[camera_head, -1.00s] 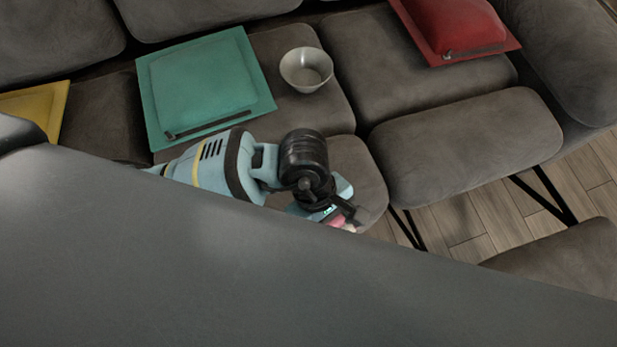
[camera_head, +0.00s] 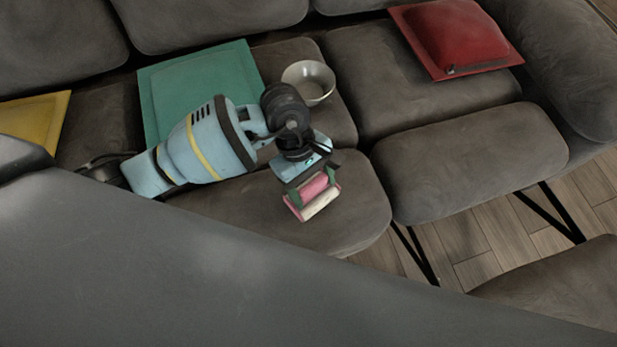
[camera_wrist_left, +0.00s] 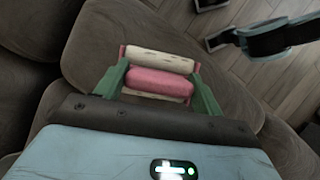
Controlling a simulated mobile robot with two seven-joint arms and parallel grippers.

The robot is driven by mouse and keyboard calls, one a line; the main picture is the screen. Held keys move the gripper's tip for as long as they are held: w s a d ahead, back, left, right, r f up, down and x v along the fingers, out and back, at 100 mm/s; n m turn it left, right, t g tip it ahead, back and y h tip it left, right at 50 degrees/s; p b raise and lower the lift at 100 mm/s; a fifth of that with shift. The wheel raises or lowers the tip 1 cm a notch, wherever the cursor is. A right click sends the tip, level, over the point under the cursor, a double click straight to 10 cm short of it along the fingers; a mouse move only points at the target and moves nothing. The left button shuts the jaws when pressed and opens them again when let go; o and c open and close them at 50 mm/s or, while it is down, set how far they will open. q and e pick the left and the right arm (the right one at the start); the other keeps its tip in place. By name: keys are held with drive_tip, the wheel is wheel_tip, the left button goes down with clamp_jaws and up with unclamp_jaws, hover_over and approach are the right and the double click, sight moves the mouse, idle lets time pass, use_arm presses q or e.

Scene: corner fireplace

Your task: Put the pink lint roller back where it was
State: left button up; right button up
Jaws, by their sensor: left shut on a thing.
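The pink lint roller (camera_head: 316,190) has a pink body and a cream-white roll, and is held over the front grey sofa cushion. My left gripper (camera_head: 312,193) is shut on it, with the arm coming in from the left. In the left wrist view the lint roller (camera_wrist_left: 158,82) sits between the two green fingers of the gripper (camera_wrist_left: 158,84), with the cream roll on the far side. The gap between the roller and the cushion cannot be judged exactly. My right gripper does not show in the head view.
A green cushion (camera_head: 190,80) lies at left, a yellow one (camera_head: 36,115) farther left, a red one (camera_head: 462,40) at right. A large grey surface (camera_head: 200,270) fills the foreground.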

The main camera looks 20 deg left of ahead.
sight(308, 180)
use_arm(q)
drive_tip(key=shift+w+a+f, duration=0.1)
drive_tip(key=shift+w+a, duration=0.35)
drive_tip(key=shift+w, duration=0.2)
drive_tip(key=shift+w+a, duration=0.4)
drive_tip(key=shift+w, duration=0.25)
drive_tip(key=shift+f+b, duration=0.45)
drive_tip(key=shift+f, duration=1.35)
drive_tip(key=shift+f, duration=0.1)
drive_tip(key=o, duration=0.9)
drive_tip(key=shift+a+r, duration=0.1)
drive_tip(key=shift+r, duration=0.3)
drive_tip(key=p+v, duration=0.1)
drive_tip(key=v, duration=1)
drive_tip(key=shift+w+a+r, duration=0.15)
drive_tip(key=shift+r, duration=0.05)
